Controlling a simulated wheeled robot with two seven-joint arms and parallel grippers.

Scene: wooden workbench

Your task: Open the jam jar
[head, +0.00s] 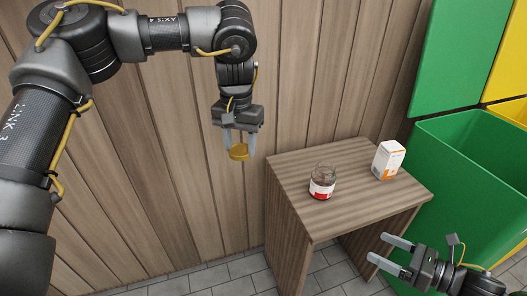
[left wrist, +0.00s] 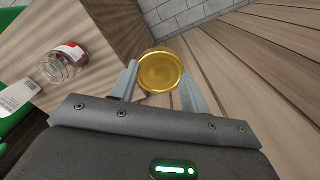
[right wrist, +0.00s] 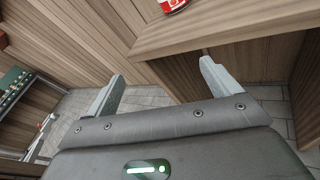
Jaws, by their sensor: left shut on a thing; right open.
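The jam jar (head: 322,182) is clear glass with a red and white label. It stands upright and without a lid on the wooden bench, and it also shows in the left wrist view (left wrist: 66,62) and at the top edge of the right wrist view (right wrist: 172,4). My left gripper (head: 238,146) is shut on the gold lid (head: 239,152), held in the air to the left of the bench. The lid also shows between the fingers in the left wrist view (left wrist: 160,72). My right gripper (head: 380,250) is open and empty, in front of the bench at lower right.
A white and orange carton (head: 389,160) stands on the wooden bench (head: 350,216), right of the jar. A green bin (head: 475,165) stands right of the bench. A plank wall is behind. The bench top's front part is clear.

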